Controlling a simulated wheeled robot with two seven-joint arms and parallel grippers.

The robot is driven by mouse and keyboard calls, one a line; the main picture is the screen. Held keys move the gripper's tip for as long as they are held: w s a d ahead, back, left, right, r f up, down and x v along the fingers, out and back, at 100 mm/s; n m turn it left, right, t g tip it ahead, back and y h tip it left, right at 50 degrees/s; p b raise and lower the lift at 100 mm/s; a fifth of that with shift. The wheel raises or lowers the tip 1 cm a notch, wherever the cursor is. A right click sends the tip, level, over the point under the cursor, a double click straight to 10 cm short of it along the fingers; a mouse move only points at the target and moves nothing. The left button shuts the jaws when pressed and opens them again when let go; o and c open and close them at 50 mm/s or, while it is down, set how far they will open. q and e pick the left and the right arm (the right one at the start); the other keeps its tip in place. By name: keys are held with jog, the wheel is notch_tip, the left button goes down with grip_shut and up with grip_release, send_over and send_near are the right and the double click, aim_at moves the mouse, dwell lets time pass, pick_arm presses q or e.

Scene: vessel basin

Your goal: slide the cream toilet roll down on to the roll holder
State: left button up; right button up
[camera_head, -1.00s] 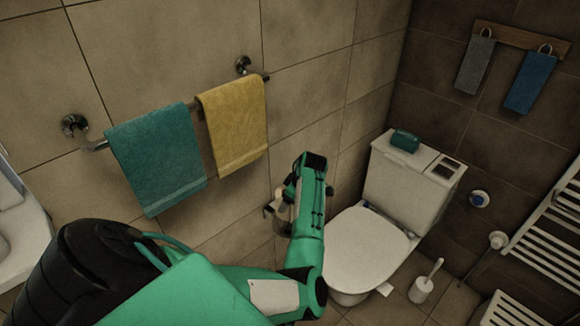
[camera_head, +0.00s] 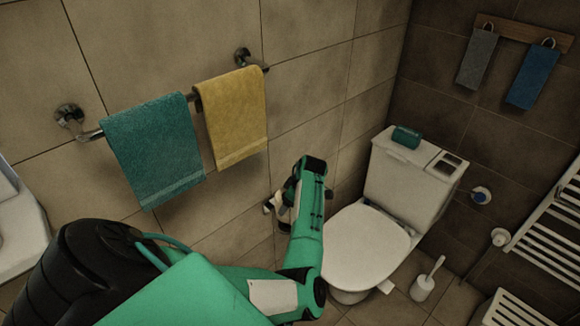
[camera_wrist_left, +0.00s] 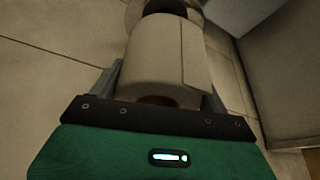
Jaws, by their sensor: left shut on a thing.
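The cream toilet roll (camera_wrist_left: 168,52) is between the fingers of my left gripper (camera_wrist_left: 165,75) in the left wrist view, with the dark opening of its core facing the palm. My left gripper is shut on it. Beyond the roll, at the top edge, are a dark round part and a pale curved shape; I cannot tell which belongs to the roll holder. In the head view my left gripper (camera_head: 282,203) is close to the wall, left of the toilet, and largely hidden by my green forearm. The roll holder cannot be made out clearly there. My right gripper is not in view.
The white toilet (camera_head: 365,245) stands just right of my left arm. A teal towel (camera_head: 155,150) and a yellow towel (camera_head: 235,115) hang on the wall rail above left. A toilet brush (camera_head: 424,285) stands on the floor at right.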

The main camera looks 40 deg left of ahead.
pick_arm(q)
jog(key=shift+f+b, duration=0.45)
jog(key=shift+f, duration=0.4)
jog(key=o, duration=1)
jog(key=shift+o, duration=0.2)
jog(key=b+v, duration=0.2)
jog(key=v, duration=1.2)
jog(key=shift+f, duration=0.1)
jog(key=shift+d+f, duration=0.1)
